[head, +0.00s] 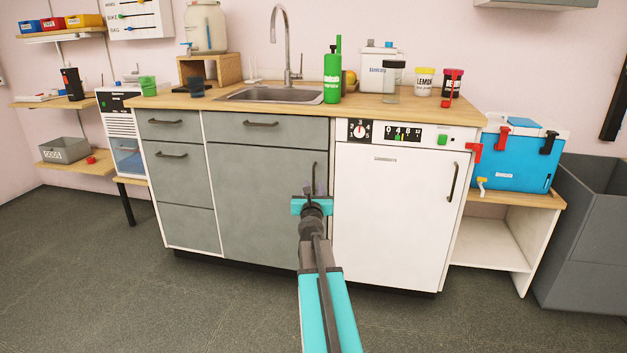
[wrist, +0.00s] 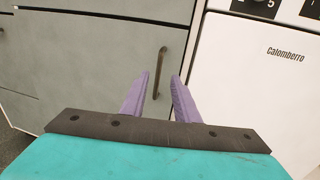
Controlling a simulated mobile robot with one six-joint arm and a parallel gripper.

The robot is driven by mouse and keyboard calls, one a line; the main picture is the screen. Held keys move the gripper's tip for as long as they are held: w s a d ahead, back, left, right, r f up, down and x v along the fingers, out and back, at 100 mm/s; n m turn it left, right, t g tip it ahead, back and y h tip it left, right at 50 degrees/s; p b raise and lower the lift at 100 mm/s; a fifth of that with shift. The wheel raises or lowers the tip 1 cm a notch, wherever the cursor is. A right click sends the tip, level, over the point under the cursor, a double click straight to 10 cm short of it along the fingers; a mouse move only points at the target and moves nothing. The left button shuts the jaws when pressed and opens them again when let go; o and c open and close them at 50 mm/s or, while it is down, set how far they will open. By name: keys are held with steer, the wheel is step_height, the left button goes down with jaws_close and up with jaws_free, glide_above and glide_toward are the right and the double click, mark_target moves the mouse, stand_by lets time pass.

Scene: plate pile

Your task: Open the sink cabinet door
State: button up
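The sink cabinet door (head: 255,190) is a flat grey panel under the sink, and it is closed. It also shows in the wrist view (wrist: 100,65). Its handle (head: 314,177) is a dark vertical bar near the door's right edge. In the wrist view the handle (wrist: 160,72) lies just beyond the purple fingertips, roughly between their lines. My gripper (head: 310,189) is in front of the handle's lower end in the head view. In the wrist view my gripper (wrist: 160,78) has its fingers apart with nothing between them. I cannot tell the exact gap to the handle.
A white dishwasher (head: 390,215) with its own handle stands right of the door. Grey drawers (head: 184,176) are at the left, and a drawer front (head: 265,130) sits above the door. The counter holds a sink (head: 275,95) and bottles. The floor (head: 200,305) in front is clear.

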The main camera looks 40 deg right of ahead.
mark_target(314, 175)
steer(key=shift+x, duration=3.9)
steer(key=shift+c, duration=0.4)
